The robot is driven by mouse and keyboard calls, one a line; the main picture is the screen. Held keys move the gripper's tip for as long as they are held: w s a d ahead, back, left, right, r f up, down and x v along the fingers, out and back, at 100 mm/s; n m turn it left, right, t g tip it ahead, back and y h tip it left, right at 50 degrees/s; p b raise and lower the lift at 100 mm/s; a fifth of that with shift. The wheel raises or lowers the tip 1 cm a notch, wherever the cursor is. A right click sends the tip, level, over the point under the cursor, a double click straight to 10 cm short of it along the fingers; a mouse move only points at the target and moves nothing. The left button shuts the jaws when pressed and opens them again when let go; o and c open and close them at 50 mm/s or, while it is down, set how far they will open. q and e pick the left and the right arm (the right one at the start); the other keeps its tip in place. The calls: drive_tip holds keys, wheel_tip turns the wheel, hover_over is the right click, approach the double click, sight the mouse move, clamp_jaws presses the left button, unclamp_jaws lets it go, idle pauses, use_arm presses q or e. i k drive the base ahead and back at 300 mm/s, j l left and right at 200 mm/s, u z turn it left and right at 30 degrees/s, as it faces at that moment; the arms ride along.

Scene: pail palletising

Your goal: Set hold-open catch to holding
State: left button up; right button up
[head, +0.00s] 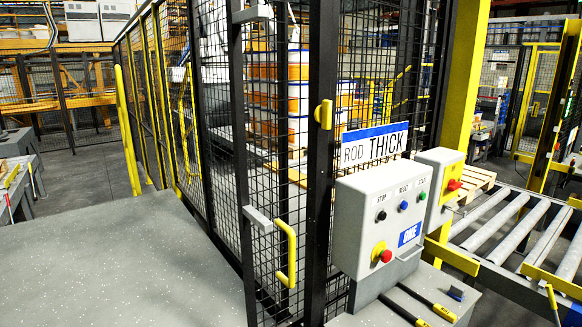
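A black mesh gate panel (268,160) stands in the middle of the head view, with a yellow D-shaped handle (291,253) low on it. A grey bracket (257,218) sticks out at the left post, and a similar grey bracket (252,13) is near the top. A small yellow block (324,114) sits on the thick black post (321,60) to the right. I cannot tell which of these parts is the hold-open catch, or its setting. Neither of my grippers is in view.
A grey control box (378,222) with buttons stands right of the gate, under a "ROD THICK" sign (374,146). A smaller box (440,185) has a red switch. A roller conveyor (510,225) lies at right. The grey surface (120,260) at left is clear.

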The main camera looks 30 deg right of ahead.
sight(323, 115)
drive_tip(key=z, duration=1.35)
